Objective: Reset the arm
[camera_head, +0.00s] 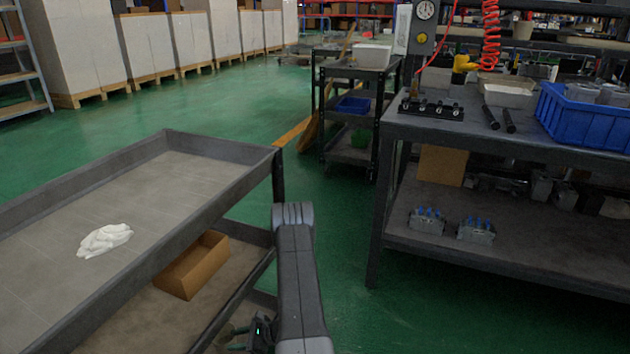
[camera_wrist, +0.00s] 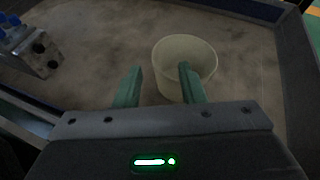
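My gripper (camera_wrist: 157,72) is open, with its two green fingers apart and nothing seen between them. In the head view my arm reaches down beside the grey cart, and the gripper (camera_head: 246,338) shows only in part at the bottom edge, low by the cart's lower shelf. In the wrist view a white round bucket (camera_wrist: 198,58) stands on a grey-brown surface just beyond the fingers; the right finger overlaps it in the picture. I cannot tell whether they touch. A metal valve block with blue tops (camera_wrist: 36,52) is at the upper left, apart from the fingers.
The cart's upper tray (camera_head: 190,165) holds a crumpled white cloth (camera_head: 104,240). A cardboard box (camera_head: 193,265) sits on the lower shelf. On the right a workbench (camera_head: 530,150) carries a blue crate (camera_head: 590,115), with valve blocks (camera_head: 476,230) below. Green floor (camera_head: 345,230) lies clear between.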

